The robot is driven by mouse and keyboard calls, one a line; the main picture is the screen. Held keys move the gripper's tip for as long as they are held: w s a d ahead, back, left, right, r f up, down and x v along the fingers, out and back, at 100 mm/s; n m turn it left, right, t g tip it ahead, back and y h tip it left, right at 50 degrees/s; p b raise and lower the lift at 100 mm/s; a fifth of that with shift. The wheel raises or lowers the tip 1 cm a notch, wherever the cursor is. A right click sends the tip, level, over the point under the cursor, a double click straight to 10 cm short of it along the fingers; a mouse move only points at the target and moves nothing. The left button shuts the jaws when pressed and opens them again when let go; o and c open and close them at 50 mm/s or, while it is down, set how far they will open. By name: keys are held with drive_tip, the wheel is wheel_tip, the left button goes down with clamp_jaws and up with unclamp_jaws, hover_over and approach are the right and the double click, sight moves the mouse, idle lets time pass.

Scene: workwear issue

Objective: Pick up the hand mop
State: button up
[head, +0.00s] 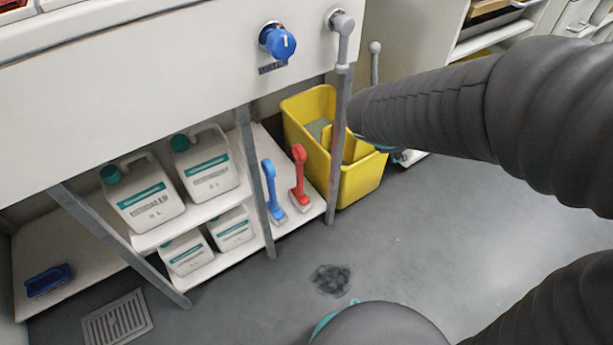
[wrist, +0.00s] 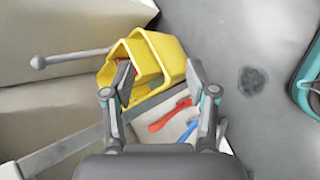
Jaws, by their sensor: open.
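No thing is plainly a hand mop; I cannot tell which one it is. In the wrist view the red tool (wrist: 170,115) and blue tool (wrist: 189,131) show beyond my gripper. A yellow bucket (head: 362,180) stands right of them, with something greenish-grey inside. My gripper (wrist: 158,78) is open and empty, with the bucket (wrist: 166,55) and the tools beyond it. In the head view my arm hides part of the bucket, and the fingers do not show.
White jugs with teal caps (head: 151,205) stand on the shelf at left, under a white counter (head: 150,75) with metal legs (head: 256,180). A blue brush (head: 48,280) lies at far left. A floor drain (head: 117,318) and a dark stain (head: 331,280) mark the otherwise clear floor.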

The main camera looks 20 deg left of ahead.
drive_tip(key=w+a+f+n+t+y+b, duration=0.1)
drive_tip(key=a+f+n, duration=0.35)
drive_tip(key=a, duration=0.25)
drive_tip(key=w+a+f+n+y, duration=0.1)
drive_tip(key=w+a+f+n, duration=0.1)
drive_tip(key=a+f+n, duration=0.3)
drive_tip(key=n+y, duration=0.2)
drive_tip(key=n, duration=0.5)
approach(298, 163)
drive_tip(key=shift+n, duration=0.25)
drive_tip(key=x, duration=0.2)
drive_tip(key=b+x, duration=0.1)
drive_tip(key=x, duration=0.3)
drive_tip(key=shift+s+d+f+b, duration=0.2)
drive_tip(key=shift+d+f+b, duration=0.05)
drive_tip(key=shift+f+b, duration=0.1)
drive_tip(key=shift+w+a+r+x, duration=0.1)
drive_tip(key=shift+w+a+x, duration=0.05)
drive_tip(key=shift+x, duration=1.35)
drive_tip(key=shift+w+a+r+x, duration=0.1)
drive_tip(key=shift+r+x, duration=0.05)
drive_tip(key=shift+x, duration=1.3)
clamp_jaws()
